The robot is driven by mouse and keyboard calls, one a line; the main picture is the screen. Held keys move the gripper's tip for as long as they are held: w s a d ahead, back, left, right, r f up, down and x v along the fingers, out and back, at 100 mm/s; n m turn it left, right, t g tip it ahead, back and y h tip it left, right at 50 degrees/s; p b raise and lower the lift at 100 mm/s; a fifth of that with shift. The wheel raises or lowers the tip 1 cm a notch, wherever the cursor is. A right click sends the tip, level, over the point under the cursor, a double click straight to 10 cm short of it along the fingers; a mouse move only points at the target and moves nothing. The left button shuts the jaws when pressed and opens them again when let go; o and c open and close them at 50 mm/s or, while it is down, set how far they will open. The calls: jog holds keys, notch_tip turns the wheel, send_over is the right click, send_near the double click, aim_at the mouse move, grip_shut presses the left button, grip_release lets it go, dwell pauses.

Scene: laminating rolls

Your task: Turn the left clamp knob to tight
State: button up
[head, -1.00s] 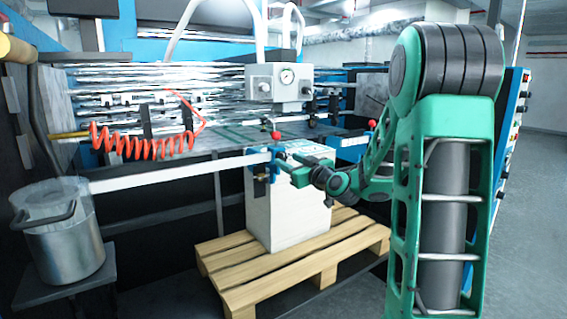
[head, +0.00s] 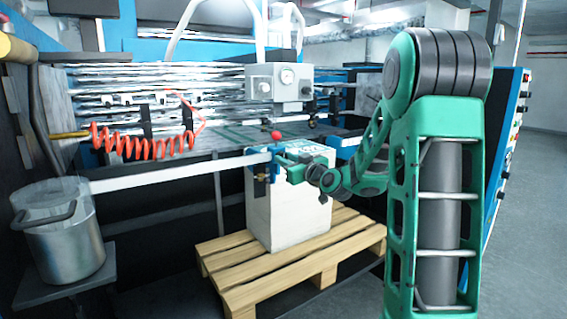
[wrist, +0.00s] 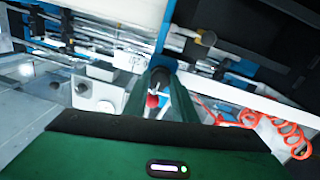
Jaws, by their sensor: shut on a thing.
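The left clamp (head: 265,160) is a blue block with a red ball (head: 276,135) on top, at the right end of a pale bar. My gripper (head: 282,160) reaches it from the right. In the wrist view my two green fingers (wrist: 160,84) close on a dark round knob (wrist: 160,74) in front of the blue clamp body (wrist: 166,50). The red ball also shows between the fingers (wrist: 152,101). The fingers hide much of the knob, and I cannot tell its turn angle.
A white block (head: 288,215) stands on a wooden pallet (head: 270,275) below the clamp. A metal pot (head: 62,235) is at left. A red coiled hose (head: 140,143) hangs behind the pale bar (head: 170,172). A grey gauge box (head: 280,85) is above.

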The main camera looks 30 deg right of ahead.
jog(key=shift+m, duration=0.3)
jog(key=m, duration=1.1)
jog(key=m+y, duration=0.1)
jog(key=m, duration=0.4)
jog(key=shift+d+f+g, duration=0.15)
jog(key=shift+d+g, duration=0.1)
jog(key=shift+g, duration=0.15)
jog(key=shift+m, duration=0.4)
jog(key=o, duration=1)
jog(key=shift+o, duration=0.2)
